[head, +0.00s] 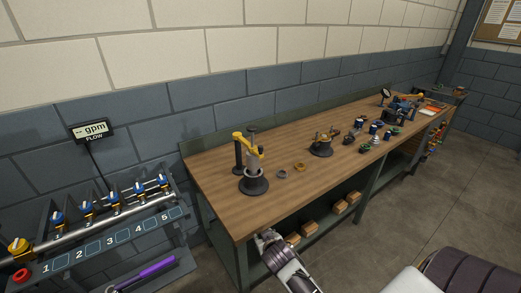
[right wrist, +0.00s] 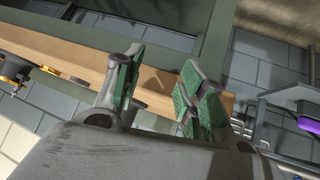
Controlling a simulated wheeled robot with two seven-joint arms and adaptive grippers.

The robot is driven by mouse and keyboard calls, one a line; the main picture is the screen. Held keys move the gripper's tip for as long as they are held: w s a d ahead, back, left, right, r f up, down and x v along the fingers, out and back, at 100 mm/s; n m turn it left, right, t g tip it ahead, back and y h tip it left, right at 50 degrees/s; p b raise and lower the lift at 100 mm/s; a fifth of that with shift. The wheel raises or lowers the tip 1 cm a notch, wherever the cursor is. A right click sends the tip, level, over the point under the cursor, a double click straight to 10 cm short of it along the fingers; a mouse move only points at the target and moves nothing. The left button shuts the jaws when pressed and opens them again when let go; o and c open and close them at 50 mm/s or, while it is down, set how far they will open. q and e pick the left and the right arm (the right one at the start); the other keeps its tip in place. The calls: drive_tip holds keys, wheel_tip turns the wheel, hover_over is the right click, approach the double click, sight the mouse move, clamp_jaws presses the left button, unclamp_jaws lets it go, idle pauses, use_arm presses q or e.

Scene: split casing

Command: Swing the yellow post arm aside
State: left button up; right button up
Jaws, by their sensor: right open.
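The yellow post arm (head: 253,148) is on a stand at the near left end of the wooden workbench (head: 215,185). It sits above a grey upright cylinder on a dark round base (head: 254,186), beside dark posts. My right gripper (head: 266,236) is low at the bench's front left corner, apart from the stand. In the right wrist view its green-padded jaws (right wrist: 160,85) are open with nothing between them, in front of the bench edge. My left gripper is not in view.
Small rings (head: 282,174) lie right of the stand, and another round-based fixture (head: 321,148) stands beyond. Several parts fill the bench's far end. Wooden blocks (head: 309,227) sit on the shelf below. A valve rack (head: 115,212) and purple-handled tool (head: 150,271) are left.

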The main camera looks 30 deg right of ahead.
drive_tip(key=w+d+r+m+t+h, duration=0.1)
drive_tip(key=w+r+t, duration=0.3)
drive_tip(key=r, duration=0.8)
drive_tip(key=w+d+r+m+t+h, duration=0.2)
drive_tip(key=w+d+r+t+h, duration=0.1)
drive_tip(key=r, duration=1)
drive_tip(key=shift+w+d+m+t, duration=0.35)
drive_tip(key=shift+w+d, duration=0.25)
drive_tip(key=shift+w, duration=0.3)
drive_tip(key=shift+w, duration=0.15)
drive_tip(key=p, duration=0.2)
approach(261, 149)
drive_tip(key=shift+x, duration=1.5)
drive_tip(key=shift+p+x, duration=0.8)
drive_tip(key=shift+x, duration=3.3)
clamp_jaws()
